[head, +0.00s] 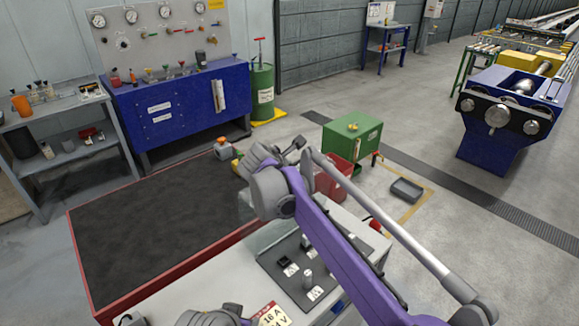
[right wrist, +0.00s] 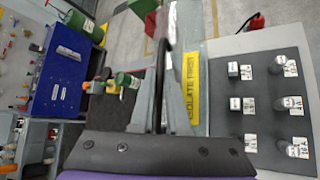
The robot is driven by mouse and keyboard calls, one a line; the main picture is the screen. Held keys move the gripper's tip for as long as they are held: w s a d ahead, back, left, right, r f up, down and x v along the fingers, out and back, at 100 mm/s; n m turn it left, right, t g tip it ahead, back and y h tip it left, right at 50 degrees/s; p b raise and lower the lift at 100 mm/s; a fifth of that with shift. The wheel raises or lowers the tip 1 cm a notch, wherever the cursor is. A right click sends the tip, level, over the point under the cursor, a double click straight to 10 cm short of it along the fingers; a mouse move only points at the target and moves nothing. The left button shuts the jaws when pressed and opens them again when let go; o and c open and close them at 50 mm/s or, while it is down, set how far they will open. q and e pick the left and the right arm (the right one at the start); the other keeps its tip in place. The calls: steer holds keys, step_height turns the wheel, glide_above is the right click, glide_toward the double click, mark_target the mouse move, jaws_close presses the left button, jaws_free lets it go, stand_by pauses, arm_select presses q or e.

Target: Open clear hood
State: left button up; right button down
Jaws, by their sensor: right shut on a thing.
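The clear hood (right wrist: 215,25) shows in the right wrist view as a see-through sheet with a yellow label (right wrist: 190,88) beside the switch panel. In the head view only a faint see-through patch (head: 246,207) shows, by the back edge of the grey console. My right gripper (head: 262,158) is above that edge, partly hidden by its own wrist. In the right wrist view its fingers (right wrist: 160,95) are shut on a thin dark part beside the label, which looks like the hood's edge or handle.
The grey console (head: 225,282) carries a black panel (head: 283,262) with several switches. A dark-topped, red-edged table (head: 140,235) lies to the left. A green box (head: 352,135), a red bin (head: 333,180) and a dark tray (head: 405,190) stand beyond.

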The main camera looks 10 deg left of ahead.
steer(key=c, duration=0.9)
jaws_free()
steer(key=shift+b+v, duration=0.35)
steer(key=shift+v, duration=5.05)
steer(key=shift+d, duration=0.1)
